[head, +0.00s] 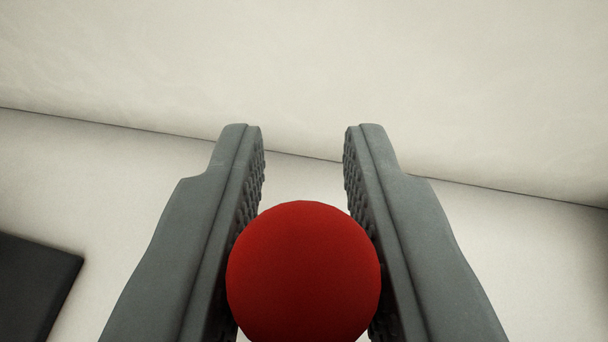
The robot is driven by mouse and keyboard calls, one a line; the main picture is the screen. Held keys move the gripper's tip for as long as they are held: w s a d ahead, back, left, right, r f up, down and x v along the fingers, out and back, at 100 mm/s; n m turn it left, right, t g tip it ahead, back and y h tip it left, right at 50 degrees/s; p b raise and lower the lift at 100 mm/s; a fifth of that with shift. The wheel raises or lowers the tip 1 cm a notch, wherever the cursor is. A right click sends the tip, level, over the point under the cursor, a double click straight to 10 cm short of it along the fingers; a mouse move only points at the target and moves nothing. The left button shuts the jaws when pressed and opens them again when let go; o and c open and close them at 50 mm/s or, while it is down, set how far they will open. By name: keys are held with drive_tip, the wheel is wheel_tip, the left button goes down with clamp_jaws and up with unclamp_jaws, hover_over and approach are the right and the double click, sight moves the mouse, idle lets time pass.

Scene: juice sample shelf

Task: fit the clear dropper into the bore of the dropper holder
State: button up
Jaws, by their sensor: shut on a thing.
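My gripper (304,150) is in the head view with its two grey ribbed fingers on either side of a round red part (303,270). The fingers are shut on this red part, which looks like the bulb of the dropper seen end-on. Any clear tube of the dropper is hidden behind the red bulb. The dropper holder and its bore are not in view.
A pale surface (150,190) lies behind the gripper, meeting another pale surface (300,60) along a thin dark slanting line. A dark flat object (35,285) shows at the lower left edge. The area around the fingertips looks clear.

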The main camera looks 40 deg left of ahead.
drive_tip(key=shift+f, duration=1.1)
drive_tip(key=o, duration=0.8)
drive_tip(key=shift+c, duration=0.2)
drive_tip(key=v, duration=1.7)
drive_tip(key=s+d+r+m+t+h, duration=0.1)
drive_tip(key=s+d, duration=0.4)
drive_tip(key=d, duration=0.5)
drive_tip(key=s+d+r+m+t+h, duration=0.1)
drive_tip(key=s+d+m+t+h, duration=0.3)
drive_tip(key=d, duration=0.5)
drive_tip(key=s+d+r+m+t+h, duration=0.1)
drive_tip(key=s+d+m+t+h, duration=0.1)
drive_tip(key=s+d, duration=0.5)
drive_tip(key=d+m+h, duration=0.1)
drive_tip(key=d+h, duration=0.1)
drive_tip(key=d, duration=0.1)
drive_tip(key=shift+s+d+m+t, duration=0.3)
